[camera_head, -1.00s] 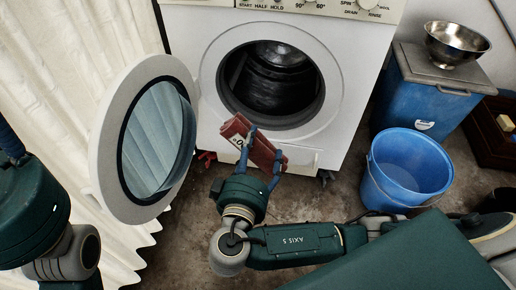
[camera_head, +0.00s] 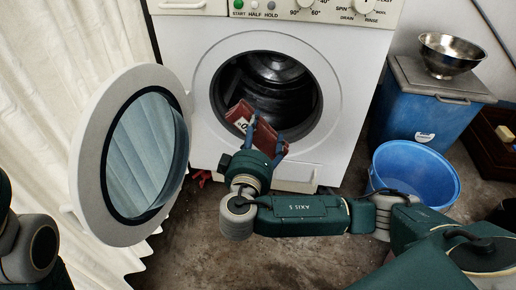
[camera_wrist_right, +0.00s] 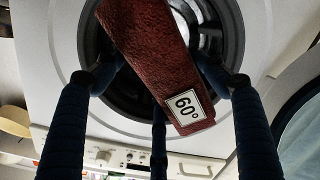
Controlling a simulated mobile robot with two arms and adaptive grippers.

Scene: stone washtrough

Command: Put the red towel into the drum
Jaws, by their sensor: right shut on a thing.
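The red towel (camera_head: 255,128), folded, with a white label, is in my right gripper (camera_head: 258,146), whose fingers are shut on it. It is in front of the lower part of the washing machine's round opening. The dark drum (camera_head: 270,85) shows behind and above it. The towel (camera_wrist_right: 150,50) also fills the middle of the right wrist view, its "60°" label towards the camera, with the blue fingers on both sides and the dark opening behind. The round door (camera_head: 90,150) stands open at the left. My left arm shows at the left edge, but its gripper is out of view.
A blue bucket (camera_head: 413,180) stands on the floor right of the machine. A blue bin (camera_head: 415,115) with a grey lid carries a metal bowl (camera_head: 448,54). A pale curtain (camera_head: 50,60) hangs at the left.

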